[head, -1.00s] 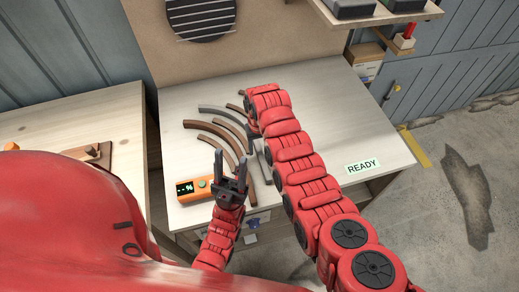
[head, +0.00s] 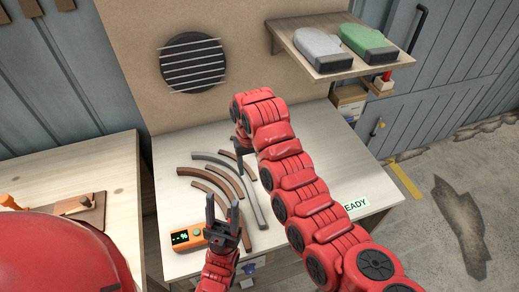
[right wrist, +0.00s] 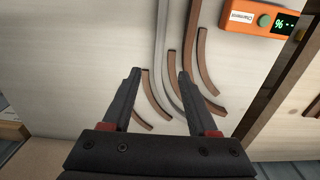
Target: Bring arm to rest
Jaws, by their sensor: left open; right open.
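Several curved strips lie on the pale workbench (head: 180,150), among them a long grey strip (head: 257,205) and brown strips (head: 222,186). My left gripper (head: 222,200) is open and empty, pointing up over the front of the bench near the orange meter (head: 187,237). My right arm reaches across the bench from the lower right. Its gripper (head: 241,158) is partly hidden behind the arm, above the far side of the strips. In the right wrist view my right gripper (right wrist: 160,74) is open, with nothing held, above the strips and apart from them.
A shelf (head: 330,62) with a grey (head: 322,48) and a green (head: 368,47) block-like item overhangs the back right. A round dark grille (head: 193,62) is on the back panel. A second bench (head: 115,190) stands at left.

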